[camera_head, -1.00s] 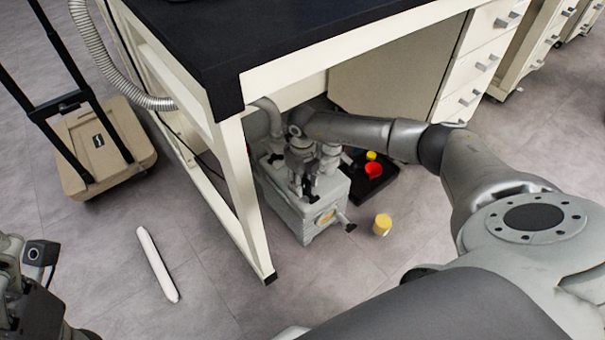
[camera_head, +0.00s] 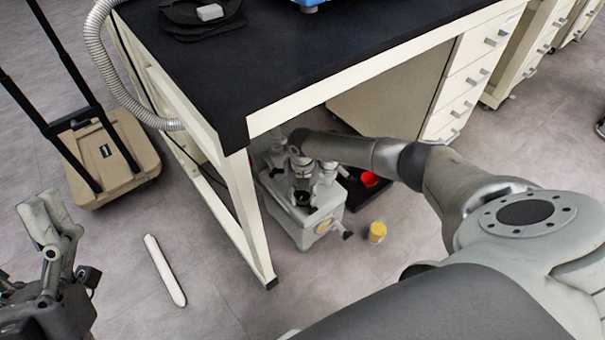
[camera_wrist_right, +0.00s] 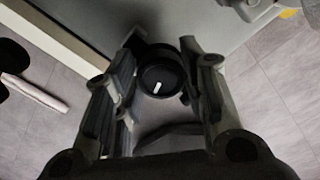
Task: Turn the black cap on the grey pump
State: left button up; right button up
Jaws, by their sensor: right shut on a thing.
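The grey pump (camera_head: 308,229) stands on the floor under the near corner of the bench. My right gripper (camera_head: 303,190) reaches down over it from above. In the right wrist view the black cap (camera_wrist_right: 160,78), round with a small white mark, sits between the two fingers of my right gripper (camera_wrist_right: 158,90), which is shut on it. In the head view the dark cap (camera_head: 302,199) shows just below the fingers. My left gripper (camera_head: 52,228) is raised at the lower left, away from the pump; its finger gap is unclear.
The black-topped bench (camera_head: 240,70) and its pale leg (camera_head: 248,215) stand close to the pump. A yellow-topped container (camera_head: 377,231) and a black tray (camera_head: 362,190) with a red cup (camera_head: 369,179) are right of it. A white rod (camera_head: 165,270) and beige trolley (camera_head: 112,160) are left.

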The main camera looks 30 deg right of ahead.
aim_at(303, 195)
pick_arm(q)
jog(key=shift+w+d+f+g, duration=0.15)
jog(key=shift+w+f+g, duration=0.5)
jog(key=shift+w, duration=0.3)
pick_arm(e)
jog(key=shift+m, duration=0.3)
jog(key=o, duration=1)
jog(key=shift+r, duration=0.1)
notch_tip(303, 195, up, 12)
jog(key=shift+f, duration=0.1)
